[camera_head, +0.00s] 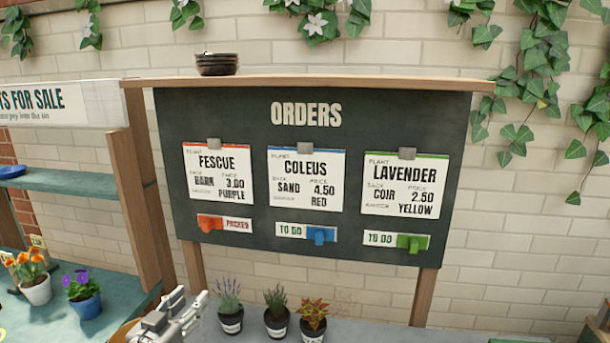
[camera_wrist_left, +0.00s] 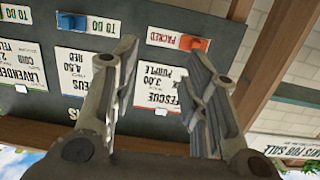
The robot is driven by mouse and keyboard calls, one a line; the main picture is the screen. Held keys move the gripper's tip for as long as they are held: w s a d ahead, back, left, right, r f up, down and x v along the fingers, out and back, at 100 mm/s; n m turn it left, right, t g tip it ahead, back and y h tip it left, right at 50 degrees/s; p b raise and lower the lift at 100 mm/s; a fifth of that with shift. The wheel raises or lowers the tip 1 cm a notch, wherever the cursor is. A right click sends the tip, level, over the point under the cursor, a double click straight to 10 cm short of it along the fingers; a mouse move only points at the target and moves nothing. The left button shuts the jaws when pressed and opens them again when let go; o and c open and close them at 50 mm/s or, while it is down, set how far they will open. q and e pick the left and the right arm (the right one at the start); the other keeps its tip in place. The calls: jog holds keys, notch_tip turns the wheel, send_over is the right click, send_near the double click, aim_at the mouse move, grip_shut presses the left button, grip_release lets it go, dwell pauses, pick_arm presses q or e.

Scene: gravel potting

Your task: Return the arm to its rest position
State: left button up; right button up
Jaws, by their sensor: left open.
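My left gripper (camera_head: 198,308) is at the bottom of the head view, low in front of the orders board (camera_head: 320,248) and left of the potted plants. In the left wrist view its two fingers (camera_wrist_left: 163,55) stand apart with nothing between them, and the board appears upside down behind them. The fescue card's orange slider (camera_head: 210,223) is at the left with PACKED showing; it is also in the left wrist view (camera_wrist_left: 194,43). The coleus blue slider (camera_head: 320,236) and the lavender green slider (camera_head: 411,242) are at the right with TO DO showing. My right gripper is not in view.
Lavender (camera_head: 230,319), a green plant (camera_head: 276,320) and coleus (camera_head: 312,325) stand in pots below the board. A sales shelf (camera_head: 85,182) with flower pots is at the left. A dark bowl (camera_head: 217,65) sits on the board's top ledge. Open air lies before the board.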

pick_arm(q)
jog(key=s+d+f+g+y, duration=0.15)
jog(key=s+f+g, duration=0.25)
jog(key=s+f, duration=0.6)
jog(key=s+d+f+g, duration=0.3)
jog(key=s+f+g, duration=0.2)
jog(key=s+f, duration=0.45)
jog(key=s+g+y, duration=0.2)
jog(key=s+g, duration=0.1)
jog(key=s, duration=1.1)
notch_tip(320, 180, down, 27)
jog(key=s+g+b, duration=0.1)
jog(key=s+g, duration=0.1)
jog(key=s+a+f, duration=0.2)
jog(key=s+f, duration=0.6)
jog(key=f, duration=0.1)
jog(key=s+a+f+g, duration=0.1)
jog(key=s+f, duration=0.7)
jog(key=f, duration=0.1)
jog(key=shift+s+a+b, duration=0.35)
jog(key=shift+s+b, duration=0.05)
jog(key=shift+b, duration=0.05)
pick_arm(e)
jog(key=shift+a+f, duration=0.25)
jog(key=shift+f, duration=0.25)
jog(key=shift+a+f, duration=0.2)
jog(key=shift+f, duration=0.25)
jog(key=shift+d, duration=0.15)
